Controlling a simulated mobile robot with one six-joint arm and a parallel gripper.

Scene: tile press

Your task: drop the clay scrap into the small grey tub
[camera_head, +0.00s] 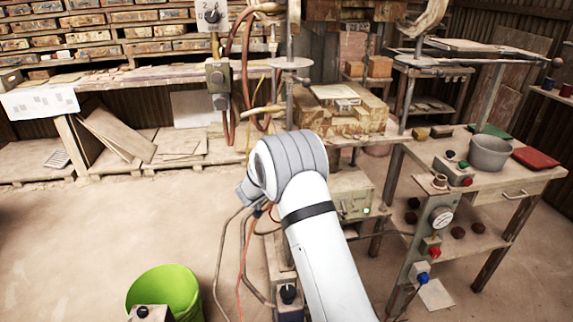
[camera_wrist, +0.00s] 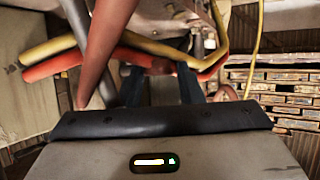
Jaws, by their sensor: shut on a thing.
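The small grey tub (camera_head: 490,155) stands on the right-hand workbench in the head view, between a green and a red flat piece. My gripper (camera_wrist: 160,90) shows in the wrist view as two dark fingers. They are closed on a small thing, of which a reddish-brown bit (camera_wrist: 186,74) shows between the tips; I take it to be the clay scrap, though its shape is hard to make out. In the head view my white arm hides the gripper and what it holds. The arm reaches toward the press, well left of the tub.
The workbench (camera_head: 510,190) also bears a button box (camera_head: 453,173); several dark lumps lie on its lower shelf. A gauge post (camera_head: 443,217) stands before it. Hoses and cables hang near my arm. A green bucket (camera_head: 165,290) stands at front left. The left floor is open.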

